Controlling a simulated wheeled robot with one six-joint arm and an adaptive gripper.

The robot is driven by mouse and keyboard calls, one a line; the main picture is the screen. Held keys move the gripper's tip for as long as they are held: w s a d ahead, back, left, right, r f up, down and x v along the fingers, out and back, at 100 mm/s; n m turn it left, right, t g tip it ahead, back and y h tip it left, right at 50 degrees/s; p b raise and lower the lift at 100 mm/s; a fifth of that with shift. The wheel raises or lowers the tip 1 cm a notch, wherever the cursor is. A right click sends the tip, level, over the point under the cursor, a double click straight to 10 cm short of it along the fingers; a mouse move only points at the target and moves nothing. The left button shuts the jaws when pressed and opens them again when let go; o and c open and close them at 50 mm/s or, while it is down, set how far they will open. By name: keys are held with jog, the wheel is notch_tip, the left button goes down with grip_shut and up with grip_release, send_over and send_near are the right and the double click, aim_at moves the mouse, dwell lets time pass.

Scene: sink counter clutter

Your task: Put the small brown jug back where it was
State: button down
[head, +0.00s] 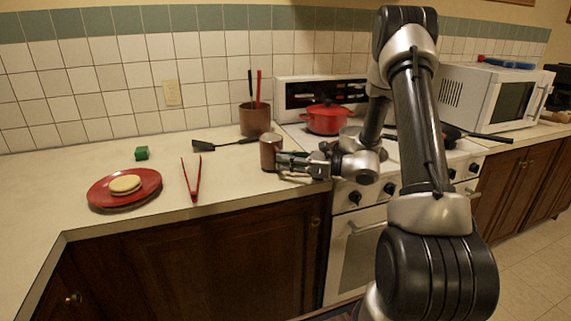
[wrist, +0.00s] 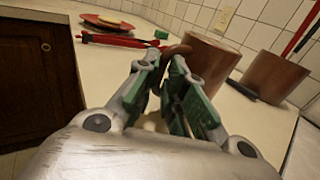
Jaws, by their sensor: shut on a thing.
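The small brown jug (head: 270,153) is near the front edge of the counter, left of the stove. It also shows large in the wrist view (wrist: 210,67), with its curved handle toward my fingers. My gripper (head: 287,160) reaches it from the right. In the wrist view its green-padded fingers (wrist: 166,72) are closed on the jug's handle. The jug looks roughly upright. I cannot tell whether its base touches the counter.
A larger brown utensil pot (head: 255,119) stands behind the jug, with a black spatula (head: 224,144) beside it. Red tongs (head: 192,180), a green block (head: 142,153) and a red plate (head: 98,197) with a round bun (head: 125,184) lie left. A red pot (head: 326,120) sits on the stove.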

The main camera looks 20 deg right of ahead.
jog(key=shift+f, duration=0.35)
jog(key=shift+f, duration=0.1)
jog(key=c, duration=1.5)
grip_release()
